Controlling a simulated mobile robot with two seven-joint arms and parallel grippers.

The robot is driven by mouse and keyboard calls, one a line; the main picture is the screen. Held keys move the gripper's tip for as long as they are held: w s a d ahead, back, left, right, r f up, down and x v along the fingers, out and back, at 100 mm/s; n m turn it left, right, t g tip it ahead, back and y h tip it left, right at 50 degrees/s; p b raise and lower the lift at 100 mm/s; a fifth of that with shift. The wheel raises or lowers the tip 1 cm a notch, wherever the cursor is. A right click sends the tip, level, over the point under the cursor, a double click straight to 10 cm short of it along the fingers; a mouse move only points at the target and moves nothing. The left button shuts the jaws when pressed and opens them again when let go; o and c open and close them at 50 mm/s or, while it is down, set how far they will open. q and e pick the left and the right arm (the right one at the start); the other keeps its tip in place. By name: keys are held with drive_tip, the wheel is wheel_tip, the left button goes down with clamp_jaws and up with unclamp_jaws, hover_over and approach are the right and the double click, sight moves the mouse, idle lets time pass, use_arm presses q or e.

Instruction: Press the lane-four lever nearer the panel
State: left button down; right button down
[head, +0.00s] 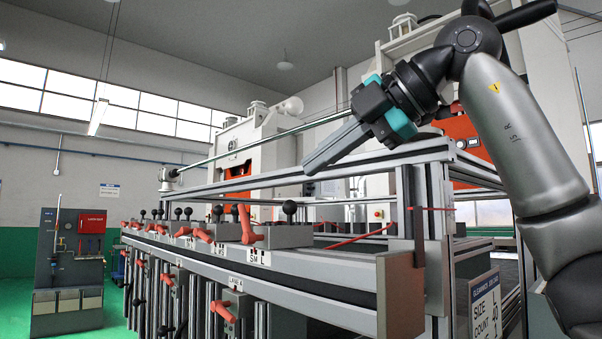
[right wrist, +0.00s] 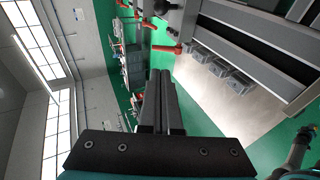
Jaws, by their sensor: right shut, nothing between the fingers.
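A lane label (head: 235,282), which seems to read lane 4, is on the front rail of the grey machine. Below it is a red lever (head: 222,312) on a grey box. Above the rail, a larger red lever (head: 249,226) stands on a grey block by a plate marked "SM L". I cannot tell which of these is the lane-four lever nearer the panel. My right gripper (head: 308,166) is shut and empty, above and right of these levers, apart from them. Its shut fingers (right wrist: 161,76) fill the middle of the right wrist view. My left gripper is not in view.
Black ball knobs (head: 289,208) and more red levers line the machine's top. A long aluminium rail (head: 270,184) crosses just below my right gripper. An upright post (head: 425,200) stands at right. A control cabinet (head: 68,262) stands far left on open green floor.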

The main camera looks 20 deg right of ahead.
sight(246, 213)
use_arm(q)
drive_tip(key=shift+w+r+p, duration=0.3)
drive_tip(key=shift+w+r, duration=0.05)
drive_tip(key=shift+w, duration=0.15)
use_arm(e)
drive_tip(key=x, duration=1.2)
drive_tip(key=shift+w+a+f, duration=0.15)
drive_tip(key=shift+a, duration=0.05)
